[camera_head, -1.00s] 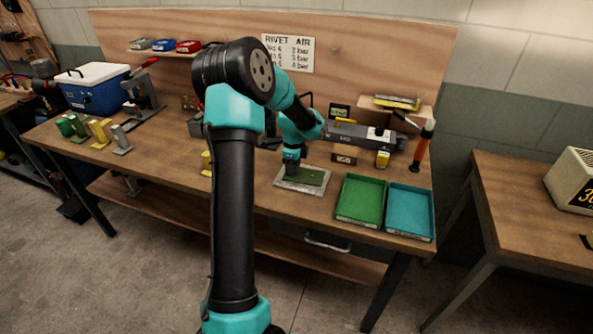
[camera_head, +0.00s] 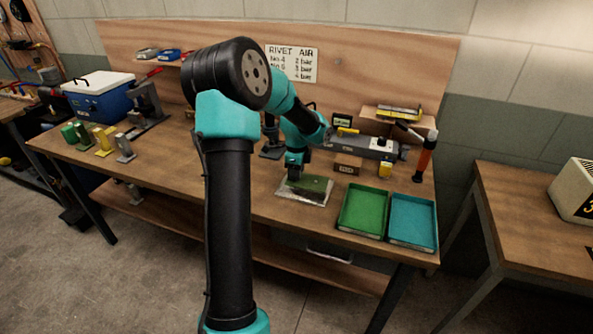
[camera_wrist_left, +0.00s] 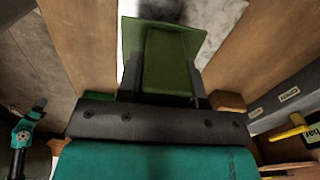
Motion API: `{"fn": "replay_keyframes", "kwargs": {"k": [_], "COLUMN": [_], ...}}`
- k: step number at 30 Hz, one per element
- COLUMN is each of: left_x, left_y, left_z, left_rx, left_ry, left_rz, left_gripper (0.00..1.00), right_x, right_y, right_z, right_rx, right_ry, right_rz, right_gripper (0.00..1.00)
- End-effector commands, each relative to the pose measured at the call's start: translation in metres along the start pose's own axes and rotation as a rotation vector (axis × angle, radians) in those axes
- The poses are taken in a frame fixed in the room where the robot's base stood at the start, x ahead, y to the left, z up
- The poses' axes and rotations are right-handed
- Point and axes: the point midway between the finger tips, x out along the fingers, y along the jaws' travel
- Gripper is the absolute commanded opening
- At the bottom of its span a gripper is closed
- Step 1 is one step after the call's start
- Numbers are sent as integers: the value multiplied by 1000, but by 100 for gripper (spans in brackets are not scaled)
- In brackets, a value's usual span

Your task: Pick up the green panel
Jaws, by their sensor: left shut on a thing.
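The green panel (camera_head: 318,183) is a thin dark-green sheet over a pale metal plate (camera_head: 291,193) on the workbench. In the left wrist view the panel (camera_wrist_left: 190,38) has a raised green block (camera_wrist_left: 166,68) on it. My left gripper (camera_head: 294,174) comes down over the panel from behind. Its two dark fingers (camera_wrist_left: 164,88) are shut on the green block, one on each side. I cannot tell whether the panel touches the plate. My right gripper is not in view.
A green tray (camera_head: 362,210) and a teal tray (camera_head: 412,220) stand right of the plate. Colored blocks and a blue cooler (camera_head: 103,98) are far left.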

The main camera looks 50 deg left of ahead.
Motion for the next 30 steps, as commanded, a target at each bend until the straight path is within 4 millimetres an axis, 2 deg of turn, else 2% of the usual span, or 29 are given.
{"fn": "replay_keyframes", "kwargs": {"k": [5,12,18,22,30], "left_x": [-4,-9,-12,-13,-13], "left_y": [32,87,119,129,132], "left_z": [-10,-27,-38,-41,-42], "left_rx": [2,3,2,1,0], "left_ry": [0,1,0,-1,0], "left_rz": [0,-1,-1,-1,-1], "left_gripper": [6,6,6,6,6], "right_x": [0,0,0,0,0], "right_y": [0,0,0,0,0], "right_z": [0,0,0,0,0], "right_rx": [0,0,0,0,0], "right_ry": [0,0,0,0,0], "right_rz": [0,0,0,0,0], "right_gripper": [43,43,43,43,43]}}
